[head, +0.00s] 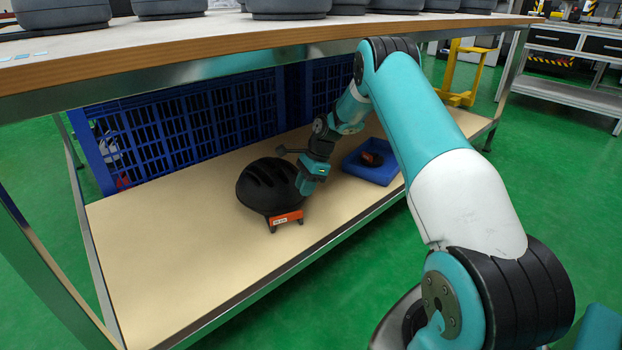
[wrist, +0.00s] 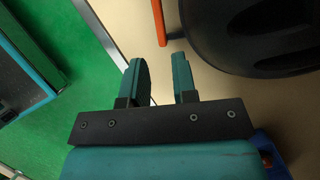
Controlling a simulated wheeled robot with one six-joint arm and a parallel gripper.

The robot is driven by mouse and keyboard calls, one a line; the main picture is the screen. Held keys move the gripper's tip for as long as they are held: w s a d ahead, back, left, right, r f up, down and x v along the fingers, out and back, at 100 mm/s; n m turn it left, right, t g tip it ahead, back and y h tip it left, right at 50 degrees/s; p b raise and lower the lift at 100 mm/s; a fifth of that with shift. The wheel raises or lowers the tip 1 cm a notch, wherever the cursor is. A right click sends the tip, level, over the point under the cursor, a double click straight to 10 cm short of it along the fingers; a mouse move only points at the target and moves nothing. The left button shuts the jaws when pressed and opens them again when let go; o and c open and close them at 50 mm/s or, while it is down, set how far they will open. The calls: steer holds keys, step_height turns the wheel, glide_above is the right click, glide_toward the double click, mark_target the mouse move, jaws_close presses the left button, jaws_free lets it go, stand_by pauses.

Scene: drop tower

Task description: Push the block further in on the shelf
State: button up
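A black, rounded, dome-like object (head: 262,183) with slots in its top stands on the beige lower shelf (head: 190,240), near its front edge. An orange piece with a white label (head: 287,218) shows at its front foot. I see no plain block, so I cannot tell whether this is the one named. In the wrist view the black object (wrist: 265,40) fills the upper right, with an orange strip (wrist: 160,22) beside it. My gripper (wrist: 158,62) is open, with bare shelf between its teal fingers. It is right of the black object, close to it; contact cannot be told.
A blue tray (head: 356,176) holding a dark red item (head: 372,158) stands to the right, behind my arm. Blue slatted crates (head: 190,120) line the shelf's back. The upper tabletop (head: 150,45) hangs overhead. Bare shelf lies left of the black object.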

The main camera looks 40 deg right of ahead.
mark_target(294, 212)
steer(key=b+x, duration=0.4)
steer(key=x, duration=0.6)
steer(key=shift+b, duration=0.4)
steer(key=shift+r, duration=0.1)
jaws_close()
stand_by(0.7)
